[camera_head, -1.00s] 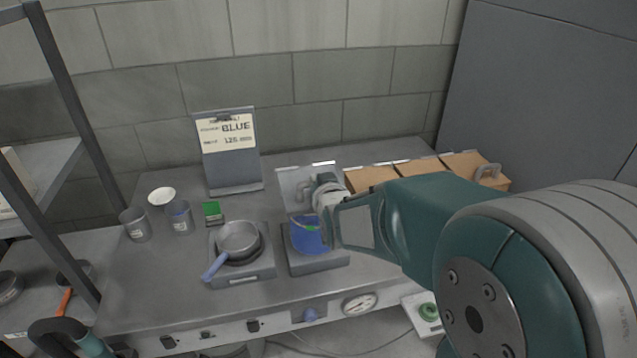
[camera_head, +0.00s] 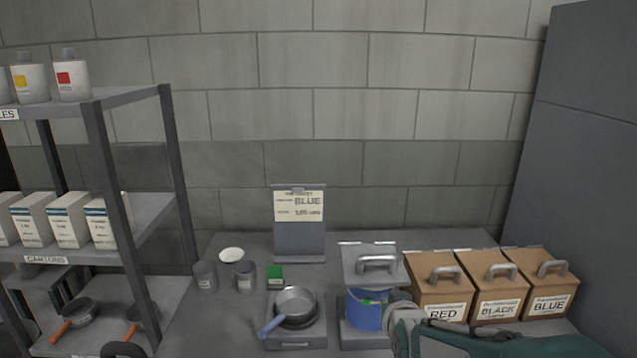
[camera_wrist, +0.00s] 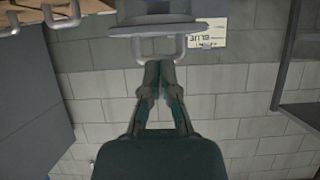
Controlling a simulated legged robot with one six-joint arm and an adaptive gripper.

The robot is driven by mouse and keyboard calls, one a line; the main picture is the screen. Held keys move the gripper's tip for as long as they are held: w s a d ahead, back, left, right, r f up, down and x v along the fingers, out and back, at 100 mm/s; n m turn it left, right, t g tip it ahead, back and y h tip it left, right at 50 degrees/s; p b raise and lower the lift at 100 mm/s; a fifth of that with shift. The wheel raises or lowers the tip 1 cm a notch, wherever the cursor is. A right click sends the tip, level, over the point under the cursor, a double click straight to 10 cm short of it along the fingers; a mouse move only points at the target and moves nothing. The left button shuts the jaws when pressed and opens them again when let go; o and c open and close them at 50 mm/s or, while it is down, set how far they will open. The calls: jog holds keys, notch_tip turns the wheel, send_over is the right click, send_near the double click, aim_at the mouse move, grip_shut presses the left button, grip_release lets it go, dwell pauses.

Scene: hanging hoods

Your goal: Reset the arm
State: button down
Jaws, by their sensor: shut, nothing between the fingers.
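My arm (camera_head: 465,340) reaches in from the lower right of the head view, and its pale grey wrist end (camera_head: 403,312) is beside the blue pot (camera_head: 364,310). In the wrist view my gripper (camera_wrist: 159,66) has its two fingers together and empty. The fingertips appear just by the bar handle (camera_wrist: 160,48) of a grey panel; whether they touch it I cannot tell. My fingers are not clearly visible there.
A pan (camera_head: 296,304) sits on a burner left of the pot. Labelled boxes for RED (camera_head: 440,292), BLACK (camera_head: 492,285) and BLUE (camera_head: 540,282) stand to the right. A clipboard (camera_head: 299,238) stands behind. Shelves (camera_head: 155,215) are at left and a tall grey panel (camera_head: 590,140) at right.

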jog(key=s+r+g, duration=0.3)
jog(key=s+g, duration=0.3)
jog(key=s, duration=1.8)
jog(key=shift+d+r+g, duration=0.15)
jog(key=shift+g, duration=0.25)
jog(key=shift+s, duration=0.1)
